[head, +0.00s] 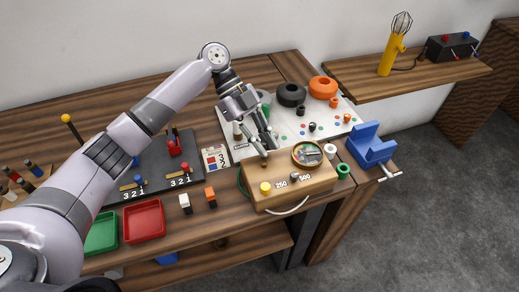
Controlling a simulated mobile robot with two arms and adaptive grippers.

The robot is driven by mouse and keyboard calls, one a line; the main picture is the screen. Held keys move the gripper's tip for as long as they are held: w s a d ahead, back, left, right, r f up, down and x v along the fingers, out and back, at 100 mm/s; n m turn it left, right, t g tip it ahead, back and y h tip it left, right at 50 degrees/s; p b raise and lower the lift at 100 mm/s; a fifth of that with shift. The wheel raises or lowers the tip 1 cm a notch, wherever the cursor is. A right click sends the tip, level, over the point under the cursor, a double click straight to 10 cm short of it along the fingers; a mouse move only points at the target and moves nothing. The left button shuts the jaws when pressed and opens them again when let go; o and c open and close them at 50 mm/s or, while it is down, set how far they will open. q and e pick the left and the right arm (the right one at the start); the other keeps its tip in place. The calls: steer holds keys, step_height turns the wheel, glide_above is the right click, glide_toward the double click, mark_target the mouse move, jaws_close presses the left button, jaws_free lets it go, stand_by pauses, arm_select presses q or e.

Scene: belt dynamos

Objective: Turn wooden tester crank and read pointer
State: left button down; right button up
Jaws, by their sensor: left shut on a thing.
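The wooden tester (322,184) is a box at the front of the bench, with a round dial (308,154) on its top right. The pointer on the dial is too small to read. The front face has a yellow knob, a dark knob and labels 250 and 500. My left gripper (267,146) reaches down from above over the tester's back left. It is shut on the crank's handle, which its fingers mostly hide. A short olive post (264,160) shows just below the fingertips. My right gripper is not in view.
A blue vise (371,148) stands to the right, beside a green ring (343,171). A red tray (144,221) and a green tray (101,235) lie left. A cable hangs at the tester's front.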

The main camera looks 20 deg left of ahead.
arm_select(q)
steer(key=shift+w+d+m+g+y+b, duration=0.15)
steer(key=shift+d+m+g+y+b, duration=0.2)
steer(key=shift+m+g, duration=0.4)
steer(key=shift+d+r+m+g+y+p, duration=0.15)
steer(key=shift+m+g+y+p, duration=0.1)
steer(key=shift+m, duration=0.3)
steer(key=shift+d+r+m+g+y+p, duration=0.1)
steer(key=shift+d+m+y+p, duration=0.1)
steer(key=shift+m, duration=0.3)
steer(key=shift+d+m+g+y+p, duration=0.3)
steer(key=shift+m+g+y+p, duration=0.4)
steer(key=shift+m+p, duration=0.45)
steer(key=shift+d+m+y+p, duration=0.15)
steer(key=shift+m+y+p, duration=0.35)
steer(key=shift+m+p, duration=0.15)
steer(key=shift+s+d+f+m+g+y+p, duration=0.2)
steer(key=shift+s+m+g+y+p, duration=0.15)
steer(key=shift+m+p, duration=0.2)
steer(key=shift+w+f, duration=0.1)
steer(key=shift+a, duration=0.1)
steer(key=c, duration=1.6)
jaws_free()
steer(key=shift+o, duration=0.2)
